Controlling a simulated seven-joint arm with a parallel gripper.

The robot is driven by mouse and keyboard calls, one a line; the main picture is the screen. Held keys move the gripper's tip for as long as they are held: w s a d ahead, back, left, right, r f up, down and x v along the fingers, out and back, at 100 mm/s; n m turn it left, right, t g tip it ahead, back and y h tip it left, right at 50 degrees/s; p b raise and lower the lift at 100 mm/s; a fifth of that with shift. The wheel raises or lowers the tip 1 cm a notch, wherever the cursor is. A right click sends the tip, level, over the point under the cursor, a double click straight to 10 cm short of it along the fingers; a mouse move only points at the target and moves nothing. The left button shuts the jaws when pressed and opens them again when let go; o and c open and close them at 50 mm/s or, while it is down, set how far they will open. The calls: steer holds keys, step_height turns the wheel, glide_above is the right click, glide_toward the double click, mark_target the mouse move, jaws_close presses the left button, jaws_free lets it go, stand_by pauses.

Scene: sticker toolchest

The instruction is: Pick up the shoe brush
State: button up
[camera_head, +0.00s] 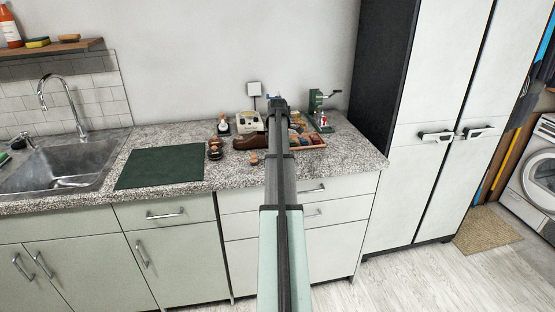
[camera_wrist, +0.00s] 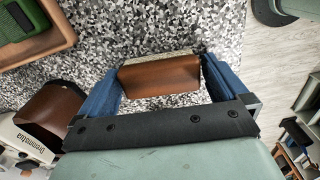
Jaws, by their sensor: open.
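The shoe brush (camera_wrist: 160,78) shows in the wrist view as a brown wooden block with a pale bristle strip along its upper edge. It lies on the speckled counter. My gripper (camera_wrist: 160,62) is open, with one blue finger on each side of the brush. The left finger is very close to the block's end, and a small gap shows at the right. I cannot tell whether either finger touches it. In the head view my arm reaches over the counter and covers my gripper; I cannot make out the brush there.
A brown shoe (camera_head: 250,142) and a white machine (camera_head: 248,122) stand left of my arm. A wooden tray (camera_wrist: 62,32) with a green box is close by; a green press (camera_head: 318,110) stands behind. A dark green mat (camera_head: 160,167) lies bare at left. The counter's front edge is near.

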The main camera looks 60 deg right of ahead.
steer(key=c, duration=0.8)
steer(key=shift+o, duration=0.2)
step_height(320, 180, up, 10)
steer(key=shift+r, duration=0.1)
